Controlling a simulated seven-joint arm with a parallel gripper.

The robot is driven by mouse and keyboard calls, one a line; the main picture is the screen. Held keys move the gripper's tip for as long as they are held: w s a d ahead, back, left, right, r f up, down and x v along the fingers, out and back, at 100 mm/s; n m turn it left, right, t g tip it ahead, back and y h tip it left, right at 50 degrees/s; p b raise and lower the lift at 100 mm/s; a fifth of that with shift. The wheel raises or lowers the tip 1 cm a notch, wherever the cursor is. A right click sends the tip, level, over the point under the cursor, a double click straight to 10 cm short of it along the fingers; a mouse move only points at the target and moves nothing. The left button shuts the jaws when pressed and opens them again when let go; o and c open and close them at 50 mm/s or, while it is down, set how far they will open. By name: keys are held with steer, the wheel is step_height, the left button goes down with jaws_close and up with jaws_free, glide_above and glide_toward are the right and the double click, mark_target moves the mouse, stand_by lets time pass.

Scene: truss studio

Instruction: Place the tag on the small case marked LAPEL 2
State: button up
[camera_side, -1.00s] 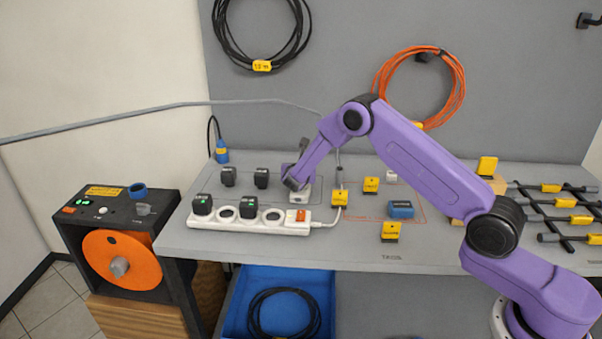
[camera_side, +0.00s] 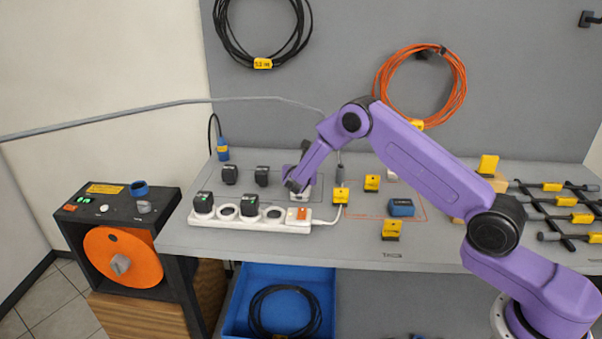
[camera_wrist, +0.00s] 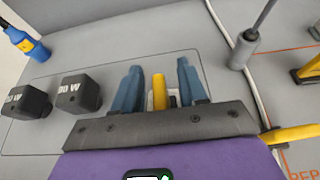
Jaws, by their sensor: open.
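My gripper (camera_side: 302,190) is low over the back-left part of the bench, behind the power strip. In the wrist view its two blue fingers (camera_wrist: 158,90) are open. A yellow tag (camera_wrist: 159,92) stands upright in the gap between them, with a pale grey-white piece beside it. In the side view a small white case (camera_side: 312,191) shows partly behind my gripper; its marking is not readable, and I cannot tell whether the tag touches it. Other yellow tags stand on the bench, one right of my gripper (camera_side: 340,196) and one near the front (camera_side: 391,229).
Black power adapters (camera_side: 262,176) stand left of my gripper. A white power strip (camera_side: 250,221) lies in front. A grey post (camera_wrist: 245,45) and white cable are close to my gripper's right.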

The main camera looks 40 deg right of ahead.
steer(key=s+a+r+m+g, duration=0.1)
steer(key=s+a+r+m, duration=0.1)
steer(key=s+a+r, duration=0.45)
steer(key=s+a+r+m+g, duration=0.1)
steer(key=s+a+r+m, duration=0.15)
steer(key=s, duration=0.65)
steer(key=s+a+r+m+g+y, duration=0.1)
steer(key=s+m+y, duration=0.4)
steer(key=s, duration=1.3)
steer(key=s+a+r+m+g+y, duration=0.1)
steer(key=s+r+m+g+y, duration=0.2)
steer(key=s, duration=1.6)
steer(key=m+g+y, duration=0.1)
steer(key=m+g, duration=0.1)
steer(key=g, duration=0.1)
steer(key=shift+s+r+y, duration=0.2)
steer(key=shift+y, duration=0.2)
